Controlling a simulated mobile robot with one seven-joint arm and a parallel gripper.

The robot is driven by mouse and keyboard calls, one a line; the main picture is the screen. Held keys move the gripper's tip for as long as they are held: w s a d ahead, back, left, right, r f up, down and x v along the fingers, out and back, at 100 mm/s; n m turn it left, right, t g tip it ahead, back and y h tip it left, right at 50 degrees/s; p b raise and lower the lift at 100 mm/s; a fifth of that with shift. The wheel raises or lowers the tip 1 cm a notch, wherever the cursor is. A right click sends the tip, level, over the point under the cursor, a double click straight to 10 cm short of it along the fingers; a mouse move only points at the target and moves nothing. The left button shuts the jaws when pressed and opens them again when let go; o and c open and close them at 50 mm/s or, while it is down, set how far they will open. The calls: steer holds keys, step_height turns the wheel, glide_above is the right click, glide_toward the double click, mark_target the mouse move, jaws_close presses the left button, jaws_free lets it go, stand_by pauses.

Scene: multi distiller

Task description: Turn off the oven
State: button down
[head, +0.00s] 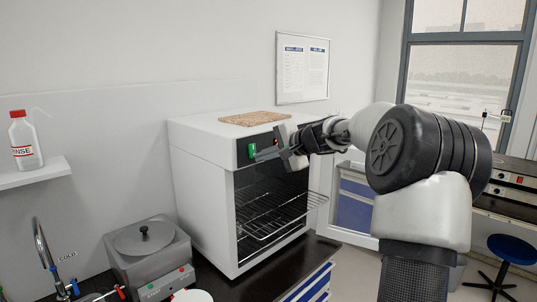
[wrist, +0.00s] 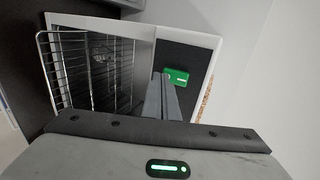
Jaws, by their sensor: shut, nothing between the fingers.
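The oven (head: 203,185) is a white box on the dark counter, with its dark inside and wire rack showing at the front. Its control strip along the top front carries a lit green switch (head: 252,150). In the wrist view the green switch (wrist: 177,76) sits on the dark panel. My gripper (head: 260,156) is shut and empty, its fingertips at the panel just beside the green switch. In the wrist view the fingertips (wrist: 160,82) lie just left of the switch. I cannot tell whether they touch it. My gripper hides part of the panel.
The wire rack (head: 275,215) juts out of the oven below my gripper. A brown board (head: 254,118) lies on top of the oven. A grey lidded bath (head: 148,262) stands at the left on the counter. A rinse bottle (head: 25,145) stands on a shelf.

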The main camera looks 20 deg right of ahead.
steer(key=f+b, duration=0.1)
steer(key=b, duration=0.2)
steer(key=shift+w+a+f+t+b, duration=0.1)
steer(key=shift+w+f+t+b, duration=0.05)
steer(key=shift+t+b, duration=0.2)
steer(key=shift+w+r, duration=0.1)
steer(key=shift+r, duration=0.45)
steer(key=shift+r+p, duration=0.7)
steer(key=shift+r, duration=0.2)
steer(key=shift+f, duration=0.1)
